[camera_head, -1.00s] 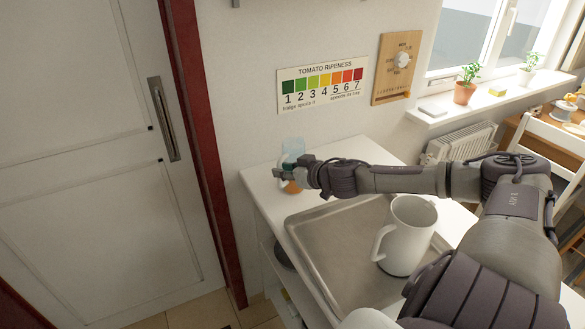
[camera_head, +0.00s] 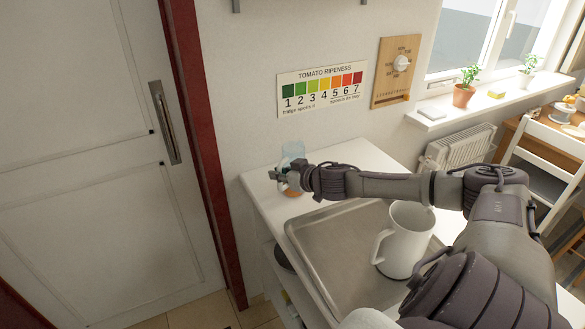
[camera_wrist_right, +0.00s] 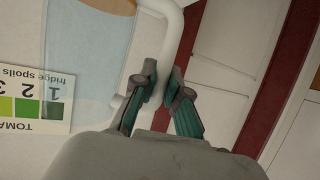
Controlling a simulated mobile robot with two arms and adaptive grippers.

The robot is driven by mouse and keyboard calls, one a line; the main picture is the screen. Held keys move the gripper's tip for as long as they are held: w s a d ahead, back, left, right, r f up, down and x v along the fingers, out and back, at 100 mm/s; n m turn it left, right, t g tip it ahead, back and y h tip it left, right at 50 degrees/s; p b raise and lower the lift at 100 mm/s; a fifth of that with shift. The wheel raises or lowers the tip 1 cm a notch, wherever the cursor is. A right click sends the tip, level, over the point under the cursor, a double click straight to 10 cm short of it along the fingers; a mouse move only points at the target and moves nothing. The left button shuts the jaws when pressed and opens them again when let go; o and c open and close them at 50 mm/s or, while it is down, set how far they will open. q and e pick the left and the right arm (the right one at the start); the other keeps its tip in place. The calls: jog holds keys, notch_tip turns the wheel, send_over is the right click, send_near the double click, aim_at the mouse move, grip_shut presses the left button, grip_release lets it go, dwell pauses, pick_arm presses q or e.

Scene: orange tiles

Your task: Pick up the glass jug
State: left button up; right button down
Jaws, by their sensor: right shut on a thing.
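The glass jug (camera_head: 293,151) is pale blue and see-through with orange near its bottom. It stands upright at the back left of the white counter, partly hidden by my right gripper (camera_head: 279,177). I cannot tell whether its base touches the counter. In the right wrist view the jug's clear body (camera_wrist_right: 93,45) is at the upper left, and its pale handle (camera_wrist_right: 168,45) runs down between the fingers. My right gripper (camera_wrist_right: 163,80) is shut on the handle. My left gripper is not in view.
A metal tray (camera_head: 318,242) lies on the white counter (camera_head: 262,195), with a white pitcher (camera_head: 406,240) on it below my right arm. The wall with a tomato ripeness sign (camera_head: 320,88) is close behind the jug. A white door (camera_head: 90,150) stands left.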

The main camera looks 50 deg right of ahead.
aim_at(279, 163)
jog(key=shift+r, duration=0.25)
dwell(0.3)
jog(key=shift+r, duration=0.85)
notch_tip(279, 163, up, 2)
jog(key=shift+d, duration=0.1)
jog(key=s+d+r+p, duration=0.1)
jog(key=d+r+p, duration=0.6)
jog(key=d+p, duration=0.2)
jog(key=shift+d, duration=1.2)
jog(key=shift+s+f, duration=0.1)
jog(key=shift+f, duration=0.05)
